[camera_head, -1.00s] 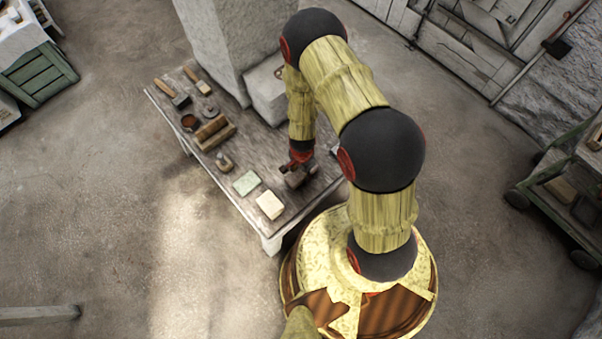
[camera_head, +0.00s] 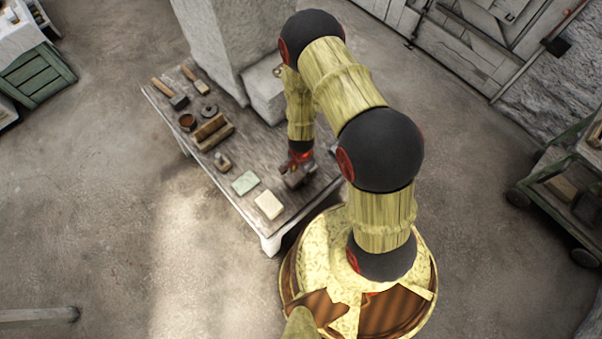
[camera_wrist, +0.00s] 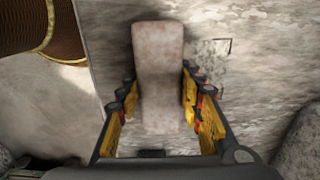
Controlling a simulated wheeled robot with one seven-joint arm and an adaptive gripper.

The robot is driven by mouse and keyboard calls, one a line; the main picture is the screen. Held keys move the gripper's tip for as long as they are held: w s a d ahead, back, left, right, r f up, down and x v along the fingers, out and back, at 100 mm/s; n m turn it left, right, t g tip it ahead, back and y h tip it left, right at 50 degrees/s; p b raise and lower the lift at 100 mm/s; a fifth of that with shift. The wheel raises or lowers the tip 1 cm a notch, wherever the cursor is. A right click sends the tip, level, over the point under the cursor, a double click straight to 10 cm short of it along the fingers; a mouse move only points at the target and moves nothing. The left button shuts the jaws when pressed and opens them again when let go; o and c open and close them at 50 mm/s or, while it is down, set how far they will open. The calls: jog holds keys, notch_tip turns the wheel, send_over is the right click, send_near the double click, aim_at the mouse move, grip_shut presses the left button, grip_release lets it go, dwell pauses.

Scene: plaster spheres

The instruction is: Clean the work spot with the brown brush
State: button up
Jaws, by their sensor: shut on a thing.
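My gripper (camera_head: 300,160) is low over the right part of the wooden table. It is shut on a brown block-like brush (camera_head: 295,180). In the wrist view the brush (camera_wrist: 158,45) lies lengthwise between the yellow finger pads of my gripper (camera_wrist: 158,88). Its bristles are hidden, and I cannot tell whether it touches the tabletop. Just right of the brush, a worn patch with pale marks and a thin dark corner line (camera_wrist: 222,47) shows on the table; it looks like the work spot. Part of it may be hidden under the brush.
The table (camera_head: 250,208) also holds a green block (camera_head: 245,182), a cream block (camera_head: 269,205), a wooden rack (camera_head: 212,132), a brown cup (camera_head: 187,121) and several hand tools. A pale stone block (camera_head: 265,95) stands behind my gripper. A shelf cart (camera_head: 560,185) is at right.

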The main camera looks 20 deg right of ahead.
jog(key=shift+w+d+p, duration=0.2)
jog(key=shift+d, duration=0.35)
jog(key=shift+w+d+p, duration=0.15)
jog(key=shift+d+p, duration=0.05)
jog(key=shift+d, duration=0.3)
jog(key=shift+s+a+b, duration=0.25)
jog(key=shift+a, duration=0.45)
jog(key=shift+s+a+b, duration=0.2)
jog(key=shift+a, duration=0.5)
jog(key=shift+s+a+b, duration=0.25)
jog(key=shift+a, duration=0.45)
jog(key=shift+w+d+r+p, duration=0.1)
jog(key=shift+w+d+p, duration=0.1)
jog(key=shift+d, duration=0.3)
jog(key=shift+w+d+p, duration=0.15)
jog(key=shift+d+p, duration=0.05)
jog(key=shift+d, duration=0.25)
jog(key=shift+w+d+p, duration=0.2)
jog(key=shift+d, duration=0.4)
jog(key=shift+w+d+p, duration=0.15)
jog(key=shift+d, duration=0.4)
